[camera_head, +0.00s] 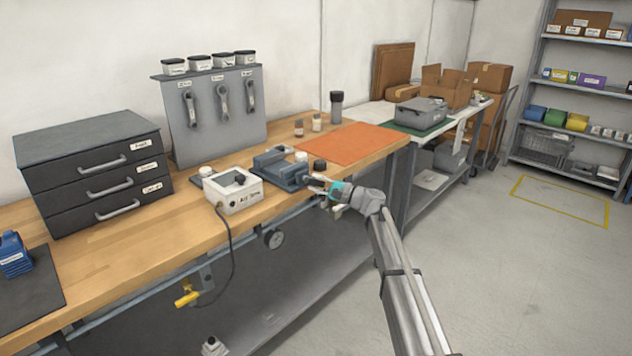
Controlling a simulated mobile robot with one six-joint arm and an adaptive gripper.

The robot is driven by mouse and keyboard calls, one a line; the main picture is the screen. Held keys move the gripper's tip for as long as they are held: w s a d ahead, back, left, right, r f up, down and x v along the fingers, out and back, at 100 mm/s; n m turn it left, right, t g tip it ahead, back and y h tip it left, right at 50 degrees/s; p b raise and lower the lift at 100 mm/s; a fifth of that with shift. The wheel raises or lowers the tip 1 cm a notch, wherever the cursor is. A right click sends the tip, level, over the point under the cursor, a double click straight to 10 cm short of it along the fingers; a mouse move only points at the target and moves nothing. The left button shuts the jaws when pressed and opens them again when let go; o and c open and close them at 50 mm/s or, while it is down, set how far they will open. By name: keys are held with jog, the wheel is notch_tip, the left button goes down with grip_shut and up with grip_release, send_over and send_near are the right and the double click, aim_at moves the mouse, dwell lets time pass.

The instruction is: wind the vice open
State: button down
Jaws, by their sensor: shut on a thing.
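The vice (279,168) is a blue-grey block on the front part of the wooden bench, left of the orange mat. My gripper (318,184) is at the vice's right front end, reached from the right by my arm. Its fingers are shut on the vice handle, which is small and mostly hidden by them. The gap between the vice jaws is too small to judge in this view.
A white box (234,192) with a hanging cable stands close left of the vice. A dark round knob or cap (320,165) sits just behind the gripper. The orange mat (350,143) is clear. Open floor (500,260) lies to the right.

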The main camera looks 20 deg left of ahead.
jog(key=shift+w+r+n+h+p, duration=0.15)
jog(key=shift+n+p, duration=0.1)
jog(key=shift+n, duration=0.2)
jog(key=shift+w+f+n+h+p, duration=0.1)
jog(key=shift+n+h+p, duration=0.1)
jog(key=shift+n, duration=0.25)
dwell(1.0)
jog(key=c, duration=0.5)
grip_release()
jog(key=shift+s, duration=0.1)
jog(key=shift+m, duration=0.3)
